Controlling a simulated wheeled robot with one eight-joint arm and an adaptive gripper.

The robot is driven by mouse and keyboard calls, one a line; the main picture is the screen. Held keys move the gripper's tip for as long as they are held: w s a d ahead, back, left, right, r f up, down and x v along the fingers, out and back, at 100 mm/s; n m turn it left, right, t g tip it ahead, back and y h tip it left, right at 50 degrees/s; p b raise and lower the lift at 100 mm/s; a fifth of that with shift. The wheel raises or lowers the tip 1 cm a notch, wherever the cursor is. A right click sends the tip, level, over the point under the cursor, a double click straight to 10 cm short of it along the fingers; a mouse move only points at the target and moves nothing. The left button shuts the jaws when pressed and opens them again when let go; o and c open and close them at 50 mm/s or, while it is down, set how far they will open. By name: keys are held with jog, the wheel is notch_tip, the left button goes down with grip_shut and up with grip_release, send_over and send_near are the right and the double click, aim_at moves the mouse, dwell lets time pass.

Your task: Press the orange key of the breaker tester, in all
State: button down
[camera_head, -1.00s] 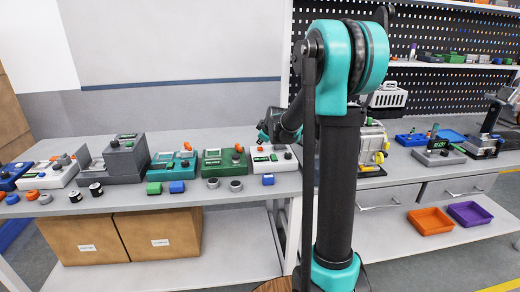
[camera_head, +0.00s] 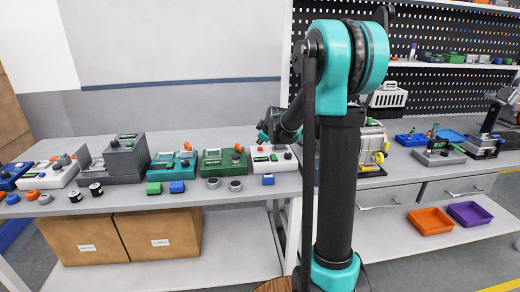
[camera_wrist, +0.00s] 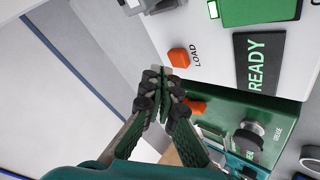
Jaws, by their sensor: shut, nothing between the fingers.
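My gripper (camera_wrist: 170,82) is shut and empty, its fingertips close beside an orange key (camera_wrist: 178,57) marked LOAD in the wrist view. I cannot tell whether they touch it. The key sits on a white unit (camera_wrist: 212,50) with a dark display reading READY (camera_wrist: 265,60). The white unit also shows in the head view (camera_head: 284,166), at the right end of the row of devices, with my wrist above it. No name for the breaker tester is readable on it.
A green unit (camera_head: 212,168) stands left of the white one; in the wrist view it shows an orange part (camera_wrist: 197,106) and a dark round knob (camera_wrist: 250,140). A teal unit (camera_head: 163,170) and grey unit (camera_head: 125,165) stand further left. Small blocks and rings lie along the front edge.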

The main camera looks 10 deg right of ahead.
aim_at(261, 149)
jog(key=shift+f, duration=0.15)
jog(key=shift+f, duration=0.25)
jog(key=shift+f, duration=0.55)
dwell(0.7)
jog(key=shift+r, duration=0.95)
jog(key=shift+r, duration=0.1)
jog(key=shift+r, duration=2.45)
